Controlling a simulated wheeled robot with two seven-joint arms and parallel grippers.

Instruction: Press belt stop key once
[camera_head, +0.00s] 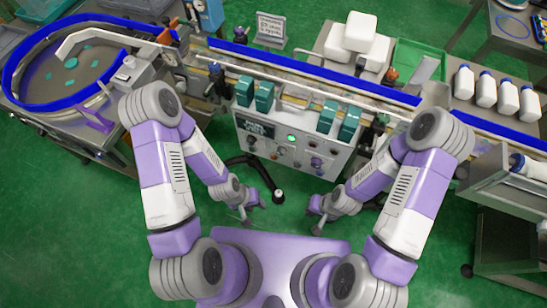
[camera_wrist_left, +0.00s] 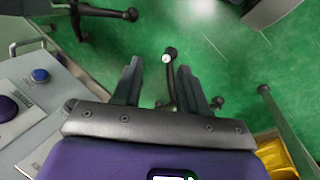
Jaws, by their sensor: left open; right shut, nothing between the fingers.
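The control panel (camera_head: 268,150) is on the front of the conveyor cabinet in the middle of the head view. It has a dark display, a lit green button (camera_head: 291,138) and several small knobs and keys. I cannot read which one is the belt stop key. In the left wrist view the panel edge (camera_wrist_left: 62,80) shows at the left, with a blue button (camera_wrist_left: 40,75), a purple knob (camera_wrist_left: 8,108) and an unreadable label. My left gripper (camera_head: 246,215) is open and empty, in front of and below the panel. My right gripper (camera_head: 317,226) is shut and empty, also apart from the panel.
A blue-rimmed round table (camera_head: 20,55) is at the left. A black stand (camera_head: 278,195) is on the floor between my grippers.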

